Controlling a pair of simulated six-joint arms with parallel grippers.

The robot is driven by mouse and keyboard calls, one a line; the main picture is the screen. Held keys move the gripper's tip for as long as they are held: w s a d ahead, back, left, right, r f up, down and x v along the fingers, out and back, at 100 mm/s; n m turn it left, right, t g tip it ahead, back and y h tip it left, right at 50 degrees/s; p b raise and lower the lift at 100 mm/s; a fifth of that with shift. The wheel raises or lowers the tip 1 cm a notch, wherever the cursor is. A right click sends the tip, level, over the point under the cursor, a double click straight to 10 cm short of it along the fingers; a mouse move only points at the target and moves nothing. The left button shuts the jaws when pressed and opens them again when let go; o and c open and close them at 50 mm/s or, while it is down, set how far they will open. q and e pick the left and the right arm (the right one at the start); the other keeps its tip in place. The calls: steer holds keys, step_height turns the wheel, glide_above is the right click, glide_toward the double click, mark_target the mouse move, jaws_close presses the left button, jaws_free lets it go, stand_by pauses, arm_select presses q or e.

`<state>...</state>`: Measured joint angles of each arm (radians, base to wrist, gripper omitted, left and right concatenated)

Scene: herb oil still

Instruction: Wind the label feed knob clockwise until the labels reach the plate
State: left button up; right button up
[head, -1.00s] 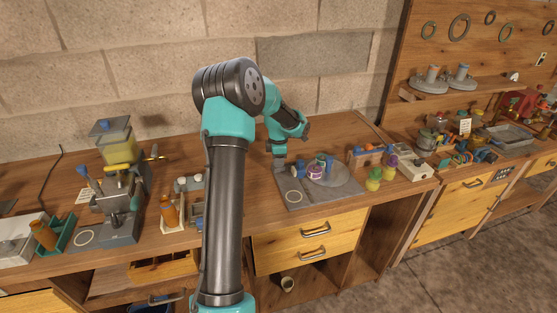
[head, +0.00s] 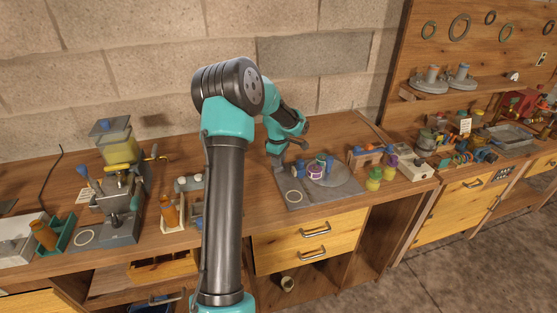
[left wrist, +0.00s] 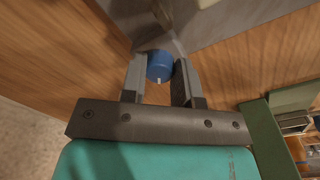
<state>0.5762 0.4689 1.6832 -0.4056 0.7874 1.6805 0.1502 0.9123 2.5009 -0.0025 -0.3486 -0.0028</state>
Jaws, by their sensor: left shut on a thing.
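A blue knob (left wrist: 160,64) with a short white mark on its rim shows in the left wrist view, between the two fingers of my left gripper (left wrist: 160,84). The fingers are shut on its sides. The mark points toward the gripper's palm. In the head view my left gripper (head: 279,160) is at the left back of a grey base plate (head: 345,196), where I cannot make out the knob. I cannot pick out the labels. My right gripper is not in view.
A round grey disc (head: 338,177) with small jars stands on the base plate. Yellow-green bottles (head: 374,179) and a white box (head: 413,168) stand to its right. A press-like device (head: 122,190) and an orange bottle (head: 169,209) are on the left. The bench behind the plate is mostly clear.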

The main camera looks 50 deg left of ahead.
arm_select(q)
steer(key=m, duration=0.4)
steer(key=shift+m, duration=0.3)
steer(key=m, duration=0.3)
steer(key=shift+m, duration=0.4)
steer(key=m, duration=0.7)
steer(key=shift+h, duration=0.3)
steer(key=m, duration=0.6)
steer(key=shift+a+m+g, duration=0.1)
steer(key=shift+m+g, duration=0.2)
steer(key=m, duration=0.5)
steer(key=shift+m, duration=0.4)
steer(key=o, duration=0.9)
steer(key=shift+r, duration=0.15)
